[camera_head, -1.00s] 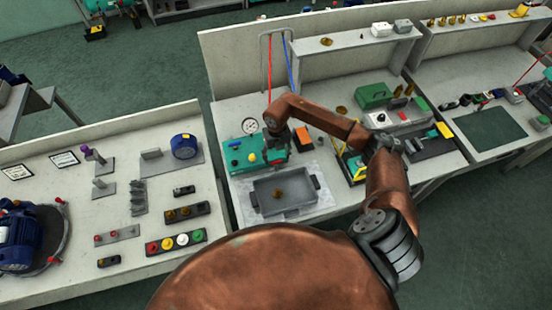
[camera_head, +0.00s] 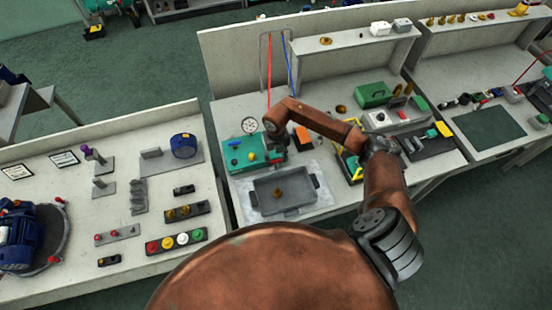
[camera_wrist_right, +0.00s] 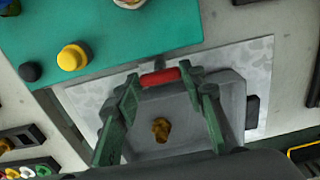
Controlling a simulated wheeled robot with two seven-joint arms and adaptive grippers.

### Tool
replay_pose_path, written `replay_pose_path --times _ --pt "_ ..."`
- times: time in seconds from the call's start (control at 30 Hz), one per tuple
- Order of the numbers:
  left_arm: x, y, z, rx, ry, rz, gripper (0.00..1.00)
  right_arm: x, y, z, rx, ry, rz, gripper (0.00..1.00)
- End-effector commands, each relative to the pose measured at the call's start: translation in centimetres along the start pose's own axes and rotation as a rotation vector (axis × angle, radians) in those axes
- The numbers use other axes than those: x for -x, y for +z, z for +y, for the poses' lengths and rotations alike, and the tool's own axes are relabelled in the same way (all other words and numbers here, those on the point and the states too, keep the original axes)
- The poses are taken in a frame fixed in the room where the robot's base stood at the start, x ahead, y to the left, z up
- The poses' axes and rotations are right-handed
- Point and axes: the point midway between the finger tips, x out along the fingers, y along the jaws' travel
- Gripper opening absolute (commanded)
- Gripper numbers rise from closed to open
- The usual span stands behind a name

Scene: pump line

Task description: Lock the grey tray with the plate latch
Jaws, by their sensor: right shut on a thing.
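The grey tray (camera_head: 302,203) lies on a pale mat on the middle bench, with a small brass piece (camera_head: 278,194) in it. The tray (camera_wrist_right: 228,105) and the brass piece (camera_wrist_right: 161,129) also show in the right wrist view. My right gripper (camera_head: 277,158) is at the tray's far edge, beside the teal unit. In the right wrist view my right gripper (camera_wrist_right: 159,77) has its green fingers closed on a red grip (camera_wrist_right: 160,77), which seems to be the plate latch's handle. The rest of the latch is hard to make out. My left gripper is not in view.
The teal unit (camera_head: 239,155) with yellow and blue knobs stands just behind the tray. An orange block (camera_head: 302,137) and a yellow-framed stand (camera_head: 349,166) are to the right. The left bench (camera_head: 128,220) carries several small parts.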

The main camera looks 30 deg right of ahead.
Motion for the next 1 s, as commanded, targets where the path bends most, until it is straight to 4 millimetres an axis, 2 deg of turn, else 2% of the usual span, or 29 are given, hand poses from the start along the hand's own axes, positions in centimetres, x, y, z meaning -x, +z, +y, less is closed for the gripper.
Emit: replay_pose_path --times 0.13,0.47,0.67,1.0 --pt "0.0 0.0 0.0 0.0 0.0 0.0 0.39 0.0 0.0 0.0 0.0 0.0 0.0 0.13" --pt "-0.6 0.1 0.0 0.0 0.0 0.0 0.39 -0.1 0.1 -0.1 0.049 -0.002 -0.001 0.13" --pt "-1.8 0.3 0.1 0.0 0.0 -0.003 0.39 -0.2 0.1 -0.1 0.169 -0.002 -0.002 0.13" --pt "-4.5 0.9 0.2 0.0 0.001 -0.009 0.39 -0.3 0.1 -0.1 0.48 -0.002 -0.001 0.13"
